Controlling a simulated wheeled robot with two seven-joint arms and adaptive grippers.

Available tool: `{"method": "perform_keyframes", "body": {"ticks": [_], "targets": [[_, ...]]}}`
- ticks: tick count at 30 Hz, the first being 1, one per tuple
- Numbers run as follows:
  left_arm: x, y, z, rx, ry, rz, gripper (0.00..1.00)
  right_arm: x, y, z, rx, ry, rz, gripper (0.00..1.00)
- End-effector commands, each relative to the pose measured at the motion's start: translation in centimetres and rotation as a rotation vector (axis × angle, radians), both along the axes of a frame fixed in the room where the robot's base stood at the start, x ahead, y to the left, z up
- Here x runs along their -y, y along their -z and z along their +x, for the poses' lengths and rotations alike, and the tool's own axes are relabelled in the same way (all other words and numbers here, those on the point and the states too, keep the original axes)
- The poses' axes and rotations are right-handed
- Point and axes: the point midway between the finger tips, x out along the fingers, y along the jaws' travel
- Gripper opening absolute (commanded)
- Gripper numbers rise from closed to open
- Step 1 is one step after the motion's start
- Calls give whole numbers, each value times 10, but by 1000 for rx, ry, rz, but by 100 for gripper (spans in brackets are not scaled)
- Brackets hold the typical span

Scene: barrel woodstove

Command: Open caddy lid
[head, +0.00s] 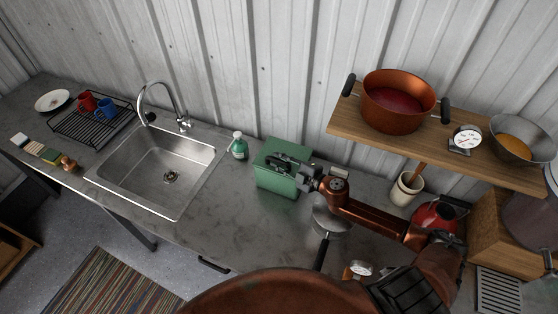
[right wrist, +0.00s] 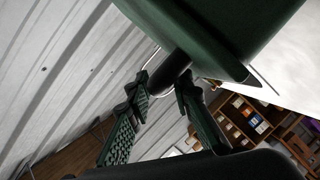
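The caddy (head: 277,181) is a green box on the grey counter, right of the sink. Its lid (head: 290,148) looks closed in the head view. My right gripper (head: 281,161) is at the top of the caddy. In the right wrist view the green caddy (right wrist: 220,30) fills the top. A dark cylindrical grip (right wrist: 168,75) with a thin wire hangs by it. The fingers of my right gripper (right wrist: 164,88) are apart, with this grip at their tips. I cannot tell whether they clamp it. My left gripper is not in view.
A green soap bottle (head: 239,147) stands left of the caddy, beside the sink (head: 160,168). A pan (head: 330,221) lies to the right, below my right arm. A wooden shelf (head: 440,150) with a copper pot (head: 397,103) overhangs the right side.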

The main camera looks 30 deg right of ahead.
Motion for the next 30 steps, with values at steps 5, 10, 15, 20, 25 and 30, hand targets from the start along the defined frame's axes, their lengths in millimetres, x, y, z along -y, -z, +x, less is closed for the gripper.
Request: {"method": "perform_keyframes", "body": {"ticks": [5,10,15,20,25,30], "targets": [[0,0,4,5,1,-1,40,0,1,1,-1,2,0,20],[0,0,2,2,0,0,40,0,1,1,0,1,0,14],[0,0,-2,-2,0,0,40,0,1,1,0,1,0,3],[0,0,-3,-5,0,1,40,0,1,1,0,1,0,0],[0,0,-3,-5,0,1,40,0,0,1,0,1,0,0],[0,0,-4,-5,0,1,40,0,0,1,0,1,0,0]]}}
